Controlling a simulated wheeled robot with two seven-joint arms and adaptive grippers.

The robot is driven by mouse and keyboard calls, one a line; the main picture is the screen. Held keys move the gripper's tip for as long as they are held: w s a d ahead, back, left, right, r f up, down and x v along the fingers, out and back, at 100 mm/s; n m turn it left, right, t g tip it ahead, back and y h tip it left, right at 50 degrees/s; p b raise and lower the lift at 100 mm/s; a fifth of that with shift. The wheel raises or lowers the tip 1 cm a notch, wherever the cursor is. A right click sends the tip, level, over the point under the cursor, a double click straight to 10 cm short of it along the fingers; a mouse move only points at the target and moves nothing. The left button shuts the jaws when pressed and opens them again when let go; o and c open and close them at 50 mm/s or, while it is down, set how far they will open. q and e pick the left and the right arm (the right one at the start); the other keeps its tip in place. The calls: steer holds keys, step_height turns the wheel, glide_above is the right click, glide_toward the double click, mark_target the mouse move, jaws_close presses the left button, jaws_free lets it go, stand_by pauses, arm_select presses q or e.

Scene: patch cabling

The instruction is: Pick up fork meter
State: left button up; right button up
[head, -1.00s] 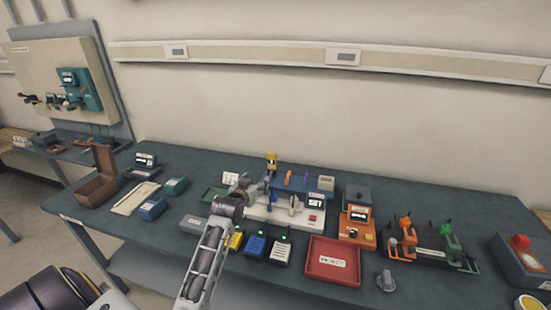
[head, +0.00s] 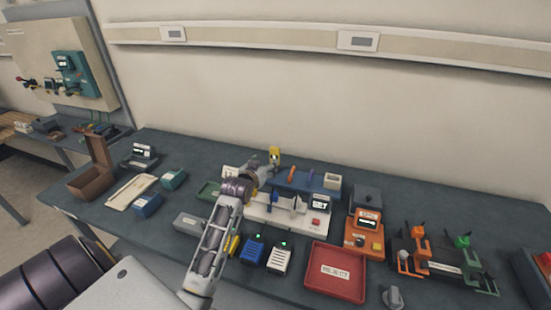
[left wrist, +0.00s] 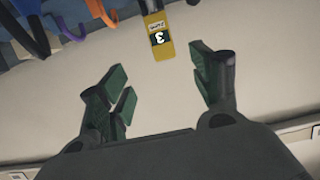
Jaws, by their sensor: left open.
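A small yellow device (head: 274,153), which I take to be the fork meter, stands upright at the back of the blue tool rack in the head view. In the left wrist view the left gripper's fingers (left wrist: 163,85) are spread and empty, with the device beyond the gap. My right gripper is not in view.
The blue rack (head: 306,182) holds orange and purple tools close to the right of the gripper. A white fixture (head: 262,213) lies below the arm. A red tray (head: 335,271), an orange unit (head: 364,238) and small boxes crowd the bench. The wall is close behind.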

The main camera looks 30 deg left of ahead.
arm_select(q)
glide_toward(274, 154)
steer(key=shift+d+p+x, duration=0.15)
steer(key=shift+x, duration=1)
steer(key=shift+d+p+x, duration=0.15)
steer(key=shift+x, duration=1.05)
steer(key=shift+w+a+f, duration=0.1)
steer(key=shift+w, duration=0.1)
steer(key=shift+p+x, duration=0.3)
steer(key=shift+x, duration=2.15)
steer(key=shift+s+a, duration=0.1)
steer(key=shift+a, duration=0.1)
steer(key=shift+c, duration=0.3)
steer(key=c, duration=1.1)
steer(key=shift+c, duration=0.2)
step_height(274, 154, up, 10)
steer(key=shift+b, duration=0.35)
